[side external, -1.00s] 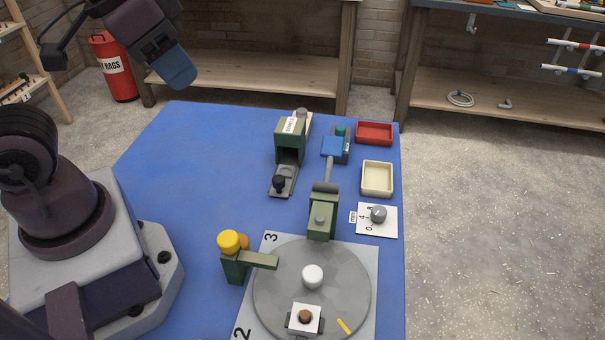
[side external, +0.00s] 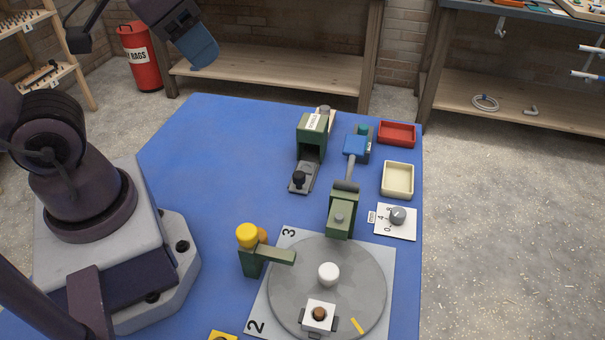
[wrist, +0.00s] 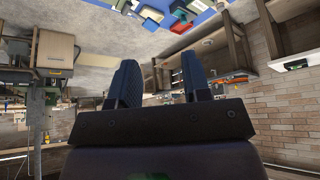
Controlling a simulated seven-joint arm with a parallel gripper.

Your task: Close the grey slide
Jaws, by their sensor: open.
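The grey slide (side external: 307,172) sticks out toward the front from a green housing (side external: 311,128), which has a label on top. A black knob (side external: 299,180) stands at the slide's front end. The housing's front mouth is dark inside. My gripper (side external: 201,53) is high at the upper left, well apart from the slide. In the wrist view, the two blue fingers (wrist: 160,75) are spread with nothing between them. The wrist view looks out across the room; the slide cannot be made out in it.
Right of the housing are a blue-topped device (side external: 356,146), a red tray (side external: 397,134), a cream tray (side external: 397,180) and a dial (side external: 397,216). In front are a grey turntable (side external: 300,270) and a yellow-knobbed green lever (side external: 247,236). The blue table (side external: 220,165) is clear left of the slide.

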